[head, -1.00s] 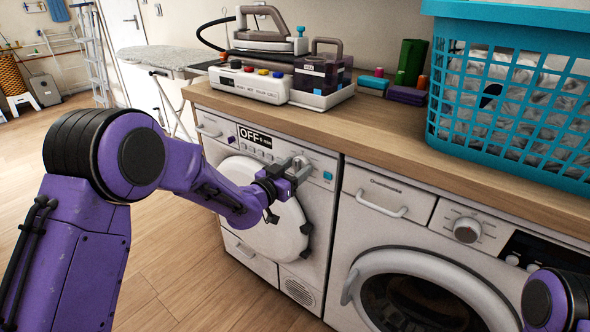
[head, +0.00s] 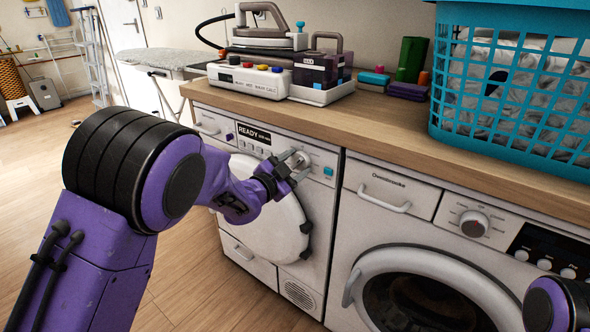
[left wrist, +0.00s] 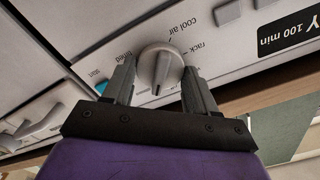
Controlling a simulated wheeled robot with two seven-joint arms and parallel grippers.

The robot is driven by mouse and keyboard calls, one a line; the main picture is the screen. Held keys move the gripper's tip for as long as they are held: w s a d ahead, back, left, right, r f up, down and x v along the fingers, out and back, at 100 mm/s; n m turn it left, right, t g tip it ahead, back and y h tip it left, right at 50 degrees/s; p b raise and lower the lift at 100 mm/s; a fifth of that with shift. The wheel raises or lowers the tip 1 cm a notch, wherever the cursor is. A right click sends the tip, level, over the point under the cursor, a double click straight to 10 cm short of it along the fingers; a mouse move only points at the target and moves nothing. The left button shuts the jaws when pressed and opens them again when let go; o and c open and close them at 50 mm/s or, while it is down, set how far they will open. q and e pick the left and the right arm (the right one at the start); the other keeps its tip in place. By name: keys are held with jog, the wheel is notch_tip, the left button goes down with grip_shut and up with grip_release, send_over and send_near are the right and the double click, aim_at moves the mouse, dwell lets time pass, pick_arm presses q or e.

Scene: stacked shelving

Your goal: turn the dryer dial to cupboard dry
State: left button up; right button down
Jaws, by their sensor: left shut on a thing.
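The dryer (head: 318,215) is the left of two white machines under the wooden counter. Its round dial (left wrist: 158,66) shows in the left wrist view between the two fingers of my left gripper (left wrist: 158,88). In the head view the gripper (head: 290,170) is at the dryer's panel, shut on the dial (head: 300,160). Labels "cool air", "rack" and "timed" show around the dial; I cannot read a "cupboard dry" label. The fingers hide part of the ring. The display (head: 254,135) reads "READY", with small text after it. My right gripper is out of view.
A washing machine (head: 410,225) stands right of the dryer, with its own dial (head: 474,223). On the counter (head: 375,130) are a steam iron station (head: 270,65), small boxes and a teal laundry basket (head: 510,80). A teal button (head: 328,171) sits right of the dryer dial.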

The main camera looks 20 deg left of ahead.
pick_arm(q)
jog(key=shift+f+m, duration=0.15)
jog(key=shift+m, duration=0.45)
jog(key=shift+b, duration=0.3)
jog(key=o, duration=1)
jog(key=shift+o, duration=0.2)
jog(key=v, duration=1)
jog(key=shift+s, duration=0.3)
jog(key=shift+a, duration=0.1)
